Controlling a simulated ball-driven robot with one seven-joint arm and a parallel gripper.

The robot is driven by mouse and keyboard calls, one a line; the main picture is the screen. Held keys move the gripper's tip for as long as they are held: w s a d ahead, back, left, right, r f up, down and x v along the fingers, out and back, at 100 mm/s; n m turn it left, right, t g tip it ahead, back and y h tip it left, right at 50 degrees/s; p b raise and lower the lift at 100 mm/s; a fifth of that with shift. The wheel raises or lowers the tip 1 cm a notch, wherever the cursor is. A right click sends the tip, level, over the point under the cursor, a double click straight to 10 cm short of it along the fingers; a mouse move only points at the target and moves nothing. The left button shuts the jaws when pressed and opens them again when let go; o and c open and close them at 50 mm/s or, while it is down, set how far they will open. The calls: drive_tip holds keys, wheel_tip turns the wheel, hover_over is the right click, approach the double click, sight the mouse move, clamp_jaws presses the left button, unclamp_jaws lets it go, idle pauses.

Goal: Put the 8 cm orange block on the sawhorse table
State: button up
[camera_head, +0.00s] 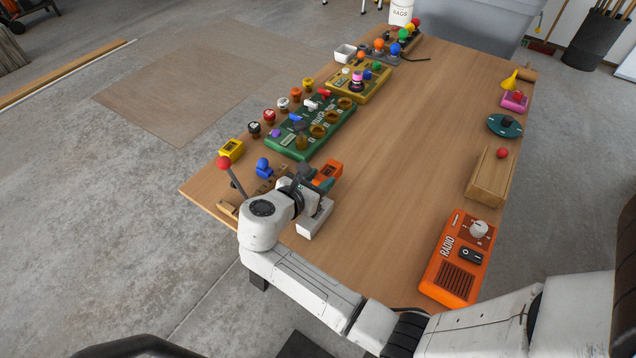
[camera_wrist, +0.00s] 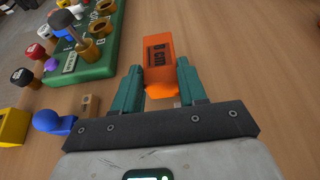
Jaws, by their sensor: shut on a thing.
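The orange block (camera_wrist: 158,58), marked "8 CM", is between the two teal fingers of my gripper (camera_wrist: 160,90) in the wrist view. My gripper is shut on its near end. In the head view the orange block (camera_head: 327,172) shows just beyond my gripper (camera_head: 318,186), over the near left part of the wooden sawhorse table (camera_head: 400,130). I cannot tell whether the block touches the tabletop or is slightly above it. The table's legs are hidden.
A green board (camera_head: 310,130) with pegs stands beyond the block. A red-knobbed lever (camera_head: 233,175), a yellow block (camera_head: 231,149) and a blue piece (camera_head: 264,167) stand to its left. An orange radio (camera_head: 457,257) and a wooden box (camera_head: 489,180) line the right edge. The table's middle is clear.

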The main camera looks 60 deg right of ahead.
drive_tip(key=shift+f, duration=0.65)
drive_tip(key=shift+f, duration=0.35)
drive_tip(key=shift+s+f, duration=0.15)
drive_tip(key=shift+f, duration=0.25)
drive_tip(key=o, duration=1.1)
drive_tip(key=shift+f, duration=0.15)
drive_tip(key=shift+o, duration=0.2)
drive_tip(key=shift+r, duration=0.4)
drive_tip(key=v, duration=1.2)
drive_tip(key=shift+r, duration=0.45)
drive_tip(key=shift+a, duration=0.1)
